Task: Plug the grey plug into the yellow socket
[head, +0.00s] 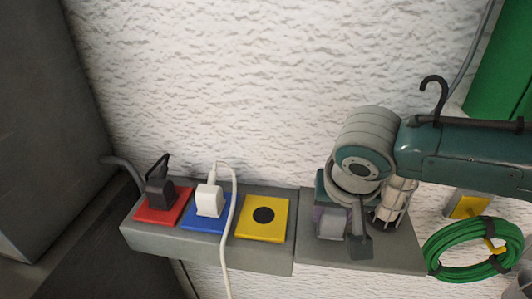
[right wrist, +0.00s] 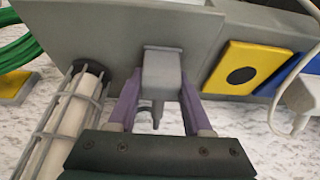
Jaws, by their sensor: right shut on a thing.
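The grey plug (right wrist: 161,72) is between the two purple fingers of my right gripper (right wrist: 160,105) in the right wrist view. The gripper is shut on it. In the head view the plug (head: 331,224) shows partly under my right gripper (head: 333,218), at the grey panel right of the sockets. I cannot tell whether the plug touches the panel. The yellow socket (head: 262,229) is a square plate with a round black recess, empty, to the left of the gripper. It also shows in the right wrist view (right wrist: 262,60). My left gripper is not in view.
A red socket (head: 150,215) holds a black plug, and a blue socket (head: 188,221) holds a white plug with a hanging white cable (head: 234,200). A caged lamp (head: 393,205) stands close right of the gripper. A green cable coil (head: 440,256) hangs further right.

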